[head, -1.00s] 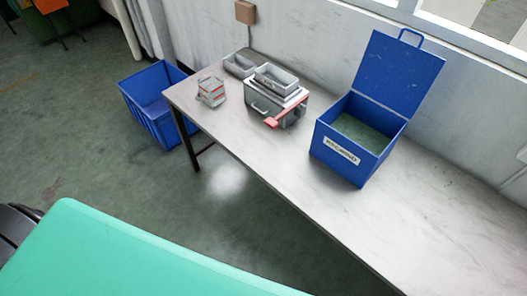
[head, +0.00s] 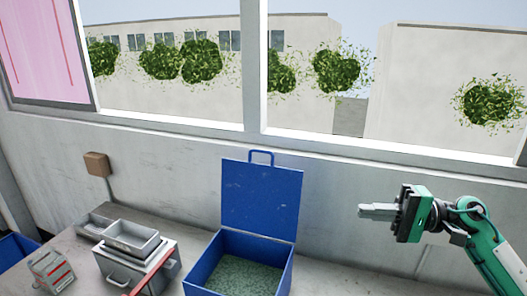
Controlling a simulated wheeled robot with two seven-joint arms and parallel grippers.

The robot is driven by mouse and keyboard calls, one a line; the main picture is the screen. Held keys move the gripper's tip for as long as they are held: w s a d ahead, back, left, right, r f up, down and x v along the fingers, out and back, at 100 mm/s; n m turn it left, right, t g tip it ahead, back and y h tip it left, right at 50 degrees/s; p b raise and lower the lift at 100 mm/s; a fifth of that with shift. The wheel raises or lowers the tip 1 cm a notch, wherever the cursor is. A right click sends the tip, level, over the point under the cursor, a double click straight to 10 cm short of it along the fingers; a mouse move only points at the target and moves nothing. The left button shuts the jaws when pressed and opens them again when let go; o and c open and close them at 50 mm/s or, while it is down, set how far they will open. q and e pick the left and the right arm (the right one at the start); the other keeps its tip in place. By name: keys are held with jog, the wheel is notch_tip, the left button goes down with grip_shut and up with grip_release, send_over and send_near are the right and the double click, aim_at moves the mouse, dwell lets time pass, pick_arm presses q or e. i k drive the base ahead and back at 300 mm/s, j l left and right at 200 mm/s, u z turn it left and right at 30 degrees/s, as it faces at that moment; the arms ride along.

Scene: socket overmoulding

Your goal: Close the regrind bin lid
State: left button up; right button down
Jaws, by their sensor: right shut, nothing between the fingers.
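The blue regrind bin (head: 201,268) stands on the table against the wall, with greenish granules inside. Its blue lid (head: 261,198) stands up open at the back edge, with a loop handle (head: 261,155) on top. My right gripper (head: 364,210) is to the right of the lid, apart from it, at about the lid's height in the picture. Its fingers are shut and empty and point left. My left gripper is out of view.
Left of the bin on the table (head: 63,237) are a grey machine (head: 142,268) with a red lever, a grey tray (head: 95,226) and a small grey-and-red object (head: 52,272). A blue crate (head: 14,250) shows at the far left. A wall and window (head: 256,70) stand behind.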

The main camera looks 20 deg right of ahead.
aim_at(258, 200)
jog(key=i, duration=0.95)
